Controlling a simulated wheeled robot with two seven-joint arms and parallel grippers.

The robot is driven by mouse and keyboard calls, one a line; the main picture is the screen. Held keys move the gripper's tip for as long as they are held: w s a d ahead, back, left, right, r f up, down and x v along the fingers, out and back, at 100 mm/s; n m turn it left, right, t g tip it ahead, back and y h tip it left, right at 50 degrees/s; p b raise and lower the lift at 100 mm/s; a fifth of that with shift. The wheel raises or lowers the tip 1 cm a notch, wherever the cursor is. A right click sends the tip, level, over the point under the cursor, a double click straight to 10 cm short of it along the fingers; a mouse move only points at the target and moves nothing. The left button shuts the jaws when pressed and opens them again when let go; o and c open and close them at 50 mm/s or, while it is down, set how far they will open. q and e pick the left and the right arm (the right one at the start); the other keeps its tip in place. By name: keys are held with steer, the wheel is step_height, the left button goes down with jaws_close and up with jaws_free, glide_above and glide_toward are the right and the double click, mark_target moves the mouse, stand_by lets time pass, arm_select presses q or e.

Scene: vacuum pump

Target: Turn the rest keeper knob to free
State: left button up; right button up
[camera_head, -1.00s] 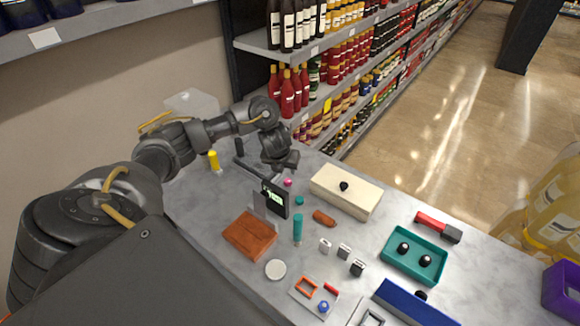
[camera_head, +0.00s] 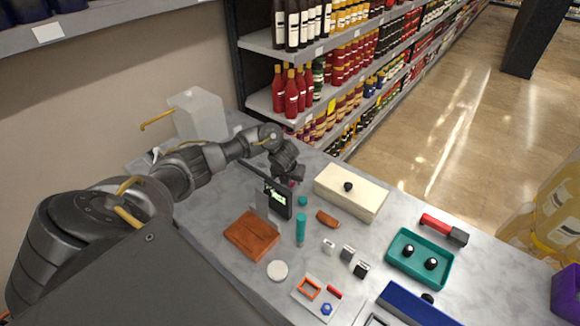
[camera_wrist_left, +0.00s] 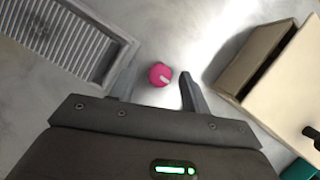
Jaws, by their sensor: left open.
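The knob is a small round magenta knob with a white mark across its face (camera_wrist_left: 160,75). In the left wrist view it sits on the grey surface between the spread fingers of my left gripper (camera_wrist_left: 156,84). The fingers are open on either side of it, with a gap on both sides. The white mark points toward the lower right in that view. In the head view my left gripper (camera_head: 289,178) is over the knob's place at the far side of the table and mostly hides it. My right gripper is in neither view.
A teal cylinder (camera_head: 300,230) stands nearer.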

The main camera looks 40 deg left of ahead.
arm_select(q)
steer(key=shift+c, duration=0.4)
steer(key=c, duration=0.9)
steer(key=shift+a+f+m+b, duration=0.1)
steer(key=shift+m+b, duration=0.3)
steer(key=shift+b, duration=0.25)
steer(key=m+h+b, duration=0.2)
steer(key=m+b, duration=0.3)
steer(key=b, duration=0.2)
steer(key=m+h+b, duration=0.2)
steer(key=m+b, duration=0.3)
steer(key=b, duration=0.1)
steer(key=shift+a+f+b, duration=0.1)
steer(key=shift+a+b, duration=0.1)
steer(key=shift+b, duration=0.2)
steer(key=m+h+b, duration=0.1)
steer(key=m, duration=0.1)
steer(key=shift+w+m+g+b, duration=0.1)
steer(key=shift+m+g+b, duration=0.2)
steer(key=shift+b, duration=0.05)
steer(key=shift+a+r+m+g+h, duration=0.1)
steer(key=shift+r+m+g+h, duration=0.1)
steer(key=shift+m, duration=0.4)
steer(key=shift+r+m+g+h, duration=0.1)
steer(key=shift+m+g, duration=0.1)
steer(key=shift+m, duration=0.4)
steer(key=shift+w+m+g, duration=0.1)
steer(key=shift+m+g, duration=0.3)
steer(key=shift+m, duration=0.7)
steer(key=shift+p, duration=0.3)
